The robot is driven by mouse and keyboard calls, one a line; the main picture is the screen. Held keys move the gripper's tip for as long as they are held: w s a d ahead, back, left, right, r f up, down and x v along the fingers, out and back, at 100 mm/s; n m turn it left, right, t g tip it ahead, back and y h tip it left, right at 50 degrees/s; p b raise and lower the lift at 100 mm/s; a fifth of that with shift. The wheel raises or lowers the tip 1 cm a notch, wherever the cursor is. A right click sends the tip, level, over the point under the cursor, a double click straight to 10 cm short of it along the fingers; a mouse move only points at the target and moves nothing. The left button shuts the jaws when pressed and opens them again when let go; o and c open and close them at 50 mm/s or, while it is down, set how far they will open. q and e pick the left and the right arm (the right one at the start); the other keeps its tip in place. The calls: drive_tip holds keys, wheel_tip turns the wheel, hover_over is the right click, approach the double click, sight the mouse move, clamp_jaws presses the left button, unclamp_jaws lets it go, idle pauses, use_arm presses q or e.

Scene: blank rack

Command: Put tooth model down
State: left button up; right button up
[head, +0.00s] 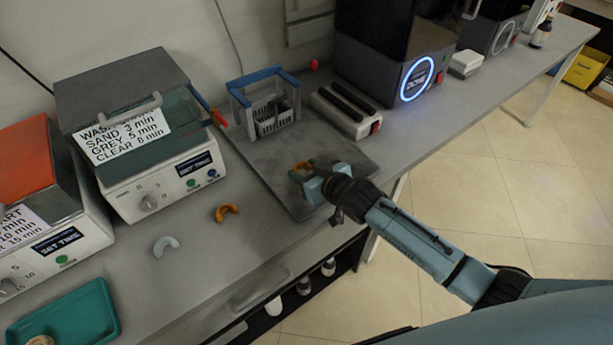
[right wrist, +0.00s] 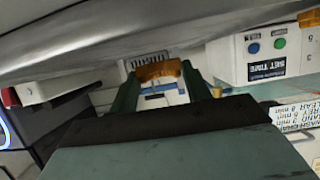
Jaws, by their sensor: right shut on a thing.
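My right gripper (head: 304,174) is over the dark grey tray (head: 262,160) on the bench, shut on an amber, arch-shaped tooth model (head: 301,166). In the right wrist view the model (right wrist: 158,70) sits between the two green fingers (right wrist: 160,82). The fingers hide part of the model in the head view, and I cannot tell whether it touches the tray. A second amber tooth model (head: 227,212) and a pale grey one (head: 166,246) lie on the bench to the left. My left gripper is not in view.
A blue-framed basket holder (head: 264,101) stands at the tray's back. A white device with black bars (head: 346,112) is to its right, beside a black printer (head: 395,55). Wash units (head: 140,125) stand left. A teal tray (head: 65,318) is front left. The tray's front left is bare.

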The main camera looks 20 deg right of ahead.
wheel_tip(320, 180, down, 2)
drive_tip(key=shift+f, duration=0.1)
drive_tip(key=o, duration=0.9)
drive_tip(key=shift+o, duration=0.2)
